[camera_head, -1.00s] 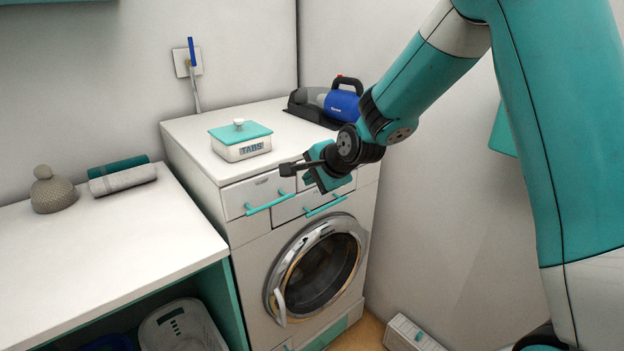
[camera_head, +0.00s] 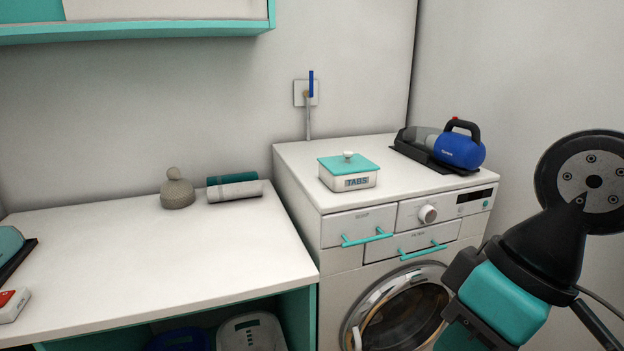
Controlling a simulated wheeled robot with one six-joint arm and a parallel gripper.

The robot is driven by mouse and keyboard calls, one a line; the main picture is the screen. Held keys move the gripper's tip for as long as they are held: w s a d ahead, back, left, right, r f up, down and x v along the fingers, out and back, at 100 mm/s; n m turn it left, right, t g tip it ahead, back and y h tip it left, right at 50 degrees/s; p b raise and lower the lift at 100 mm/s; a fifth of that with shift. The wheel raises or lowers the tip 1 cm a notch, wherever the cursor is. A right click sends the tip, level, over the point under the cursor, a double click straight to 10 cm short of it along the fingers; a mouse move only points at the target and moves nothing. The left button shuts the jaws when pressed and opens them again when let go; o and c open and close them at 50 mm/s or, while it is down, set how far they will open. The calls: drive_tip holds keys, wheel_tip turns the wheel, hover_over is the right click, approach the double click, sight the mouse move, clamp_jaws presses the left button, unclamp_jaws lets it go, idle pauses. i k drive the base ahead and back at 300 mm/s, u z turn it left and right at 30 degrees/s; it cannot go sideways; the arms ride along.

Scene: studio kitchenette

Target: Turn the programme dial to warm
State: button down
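The programme dial (camera_head: 428,214) is a round pale knob on the washing machine's upper front panel, left of a dark display (camera_head: 475,197). Its pointer and any marks around it are too small to read, so I cannot tell its setting. The washing machine (camera_head: 345,258) is white with teal handles. The dial is in plain view. The fingertips do not show clearly.
Drawer handles (camera_head: 367,238) stick out below and left of the dial. A lidded TABS box (camera_head: 348,179) and a blue handheld vacuum (camera_head: 459,150) stand on the machine top. A white counter (camera_head: 150,255) lies to the left, its middle clear.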

sight(428, 213)
drive_tip(key=u, duration=0.95)
drive_tip(key=k, duration=0.6)
drive_tip(key=z, duration=0.9)
drive_tip(key=k, duration=0.5)
drive_tip(key=z, duration=0.4)
drive_tip(key=i, duration=1)
drive_tip(key=u, duration=0.85)
